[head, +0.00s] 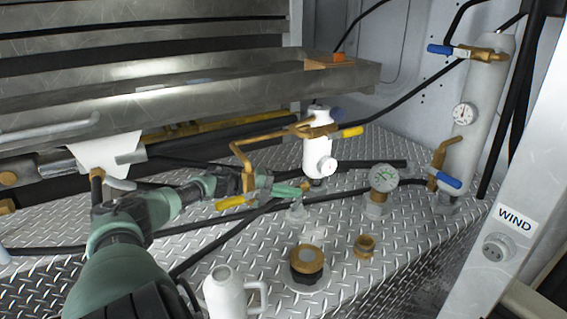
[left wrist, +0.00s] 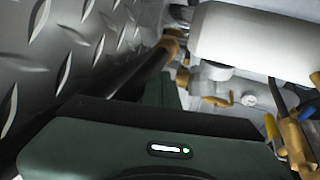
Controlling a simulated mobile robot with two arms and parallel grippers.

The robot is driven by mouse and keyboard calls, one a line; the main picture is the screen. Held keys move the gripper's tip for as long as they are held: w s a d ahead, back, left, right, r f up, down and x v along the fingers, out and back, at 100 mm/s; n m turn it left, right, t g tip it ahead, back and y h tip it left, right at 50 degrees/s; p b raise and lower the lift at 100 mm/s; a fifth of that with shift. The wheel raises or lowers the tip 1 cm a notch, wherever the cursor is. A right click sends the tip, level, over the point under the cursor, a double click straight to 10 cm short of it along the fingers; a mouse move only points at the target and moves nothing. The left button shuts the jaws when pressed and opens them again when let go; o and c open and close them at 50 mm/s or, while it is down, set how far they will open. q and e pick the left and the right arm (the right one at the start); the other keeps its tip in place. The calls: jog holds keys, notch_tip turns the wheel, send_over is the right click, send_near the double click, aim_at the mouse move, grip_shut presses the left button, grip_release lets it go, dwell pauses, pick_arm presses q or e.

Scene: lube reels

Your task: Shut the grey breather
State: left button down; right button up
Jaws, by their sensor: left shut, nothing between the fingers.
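I cannot tell for sure which part is the grey breather. In the left wrist view the dark green gripper body fills the bottom, and a white cylinder (left wrist: 265,42) shows at the upper right. My right gripper is out of view.
Brass pipework with yellow handles (head: 235,202) surrounds the canister. A tall cylinder (head: 478,110) with blue-handled valves stands right.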

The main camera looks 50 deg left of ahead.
pick_arm(q)
jog(key=shift+s, duration=0.15)
dwell(0.8)
jog(key=shift+s+a+r, duration=0.15)
jog(key=shift+s+a, duration=0.15)
jog(key=shift+s, duration=0.25)
jog(key=p+v, duration=0.2)
jog(key=v, duration=0.3)
jog(key=shift+w+r+p, duration=0.1)
jog(key=shift+p, duration=0.3)
jog(key=shift+s+a+r+p, duration=0.15)
jog(key=shift+s+a+p, duration=0.15)
jog(key=shift+s, duration=0.35)
jog(key=shift+r, duration=0.1)
